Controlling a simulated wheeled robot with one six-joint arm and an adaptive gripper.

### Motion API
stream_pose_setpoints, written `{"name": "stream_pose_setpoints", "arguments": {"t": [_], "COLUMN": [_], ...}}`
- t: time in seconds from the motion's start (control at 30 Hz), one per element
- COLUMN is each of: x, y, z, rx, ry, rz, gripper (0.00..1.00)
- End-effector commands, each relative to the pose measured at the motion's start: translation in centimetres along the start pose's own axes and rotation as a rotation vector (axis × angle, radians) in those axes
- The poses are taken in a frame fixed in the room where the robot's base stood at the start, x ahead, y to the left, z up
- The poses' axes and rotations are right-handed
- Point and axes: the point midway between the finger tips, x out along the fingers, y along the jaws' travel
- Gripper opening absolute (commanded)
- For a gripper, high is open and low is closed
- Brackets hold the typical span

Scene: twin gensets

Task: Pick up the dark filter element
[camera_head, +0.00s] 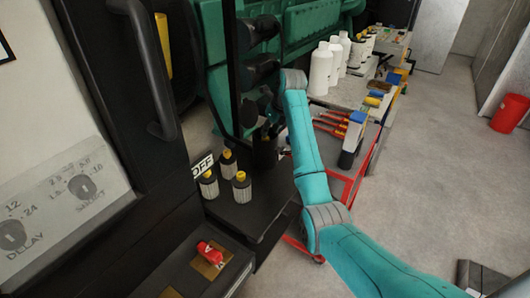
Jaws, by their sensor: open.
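My teal arm comes in from the lower right and bends down at its wrist near the engine. My gripper (262,128) is dark and hard to tell from the dark parts behind it. It appears to be open, just above a dark upright cylinder (264,152), which looks like the dark filter element. The cylinder stands toward the back of a black shelf (250,215). Its top is partly hidden by my gripper, and I cannot tell whether they touch.
Three small yellow-capped bottles (241,187) stand on the shelf, left of the dark cylinder. A red object (209,252) lies in front. White bottles (320,68) and tools stand on a cart at right. The green engine (305,25) is behind. The grey floor (425,150) is open at right.

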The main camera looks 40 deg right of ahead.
Motion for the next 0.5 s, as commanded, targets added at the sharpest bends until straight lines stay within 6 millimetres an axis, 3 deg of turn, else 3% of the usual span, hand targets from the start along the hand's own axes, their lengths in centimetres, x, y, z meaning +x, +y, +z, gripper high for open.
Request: {"name": "stream_pose_setpoints", "arguments": {"t": [0.5], "x": [5.2], "y": [0.1], "z": [0.6], "rx": [-0.001], "ry": [0.0], "rz": [0.001], "gripper": [0.42]}}
